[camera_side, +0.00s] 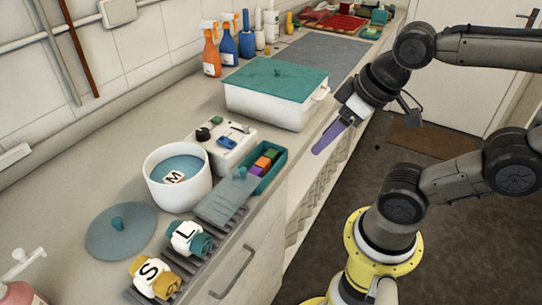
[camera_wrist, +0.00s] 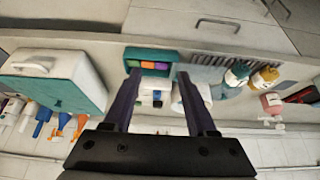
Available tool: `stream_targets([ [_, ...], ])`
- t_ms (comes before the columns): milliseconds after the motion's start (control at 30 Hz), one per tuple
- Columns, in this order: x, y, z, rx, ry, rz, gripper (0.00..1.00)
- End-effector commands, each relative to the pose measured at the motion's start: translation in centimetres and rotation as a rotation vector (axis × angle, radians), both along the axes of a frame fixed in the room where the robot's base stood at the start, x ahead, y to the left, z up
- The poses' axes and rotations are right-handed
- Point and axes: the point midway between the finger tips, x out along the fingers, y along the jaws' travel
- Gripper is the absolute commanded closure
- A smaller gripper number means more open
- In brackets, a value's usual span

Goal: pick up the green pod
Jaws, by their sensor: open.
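The green pod (camera_side: 271,154) looks like a small green block in a teal tray (camera_side: 282,165) on the counter, beside an orange and a purple block. In the wrist view the tray (camera_wrist: 153,52) lies ahead of the fingertips, with a small green block (camera_wrist: 133,64) at its left end, partly close to the left finger's outline. My gripper (camera_side: 318,150) has purple fingers. It hangs in the air to the right of the tray, past the counter's front edge, apart from the pod. In the wrist view my gripper (camera_wrist: 158,75) has its fingers spread wide with nothing held between them.
A white box with a teal lid (camera_side: 277,76) stands behind the tray. A white device with knobs (camera_side: 220,140) and a white pot (camera_side: 178,178) stand left of it. A translucent lid (camera_side: 227,198) lies in front.

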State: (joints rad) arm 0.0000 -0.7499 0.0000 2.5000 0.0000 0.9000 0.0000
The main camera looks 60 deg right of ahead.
Motion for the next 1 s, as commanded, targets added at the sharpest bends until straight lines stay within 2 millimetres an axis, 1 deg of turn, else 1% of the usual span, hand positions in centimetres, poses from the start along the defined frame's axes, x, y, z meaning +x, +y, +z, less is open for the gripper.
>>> stream_targets([
  [233,0.0,0.0,0.0,0.0,0.0,0.0,0.43],
  [267,0.0,0.0,0.0,0.0,0.0,0.0,0.46],
  [300,0.0,0.0,0.0,0.0,0.0,0.0,0.47],
  [500,0.0,0.0,0.0,-0.001,0.0,0.002,0.47],
  [600,0.0,0.0,0.0,-0.018,0.001,0.034,0.47],
  [700,-0.2,0.0,0.0,-0.073,0.011,0.139,0.47],
  [800,0.0,0.0,1.0,-0.165,0.008,0.31,0.47],
  [867,0.5,0.0,1.7,-0.226,0.017,0.431,0.47],
  [1000,2.4,-0.3,3.1,-0.358,0.064,0.708,0.47],
])
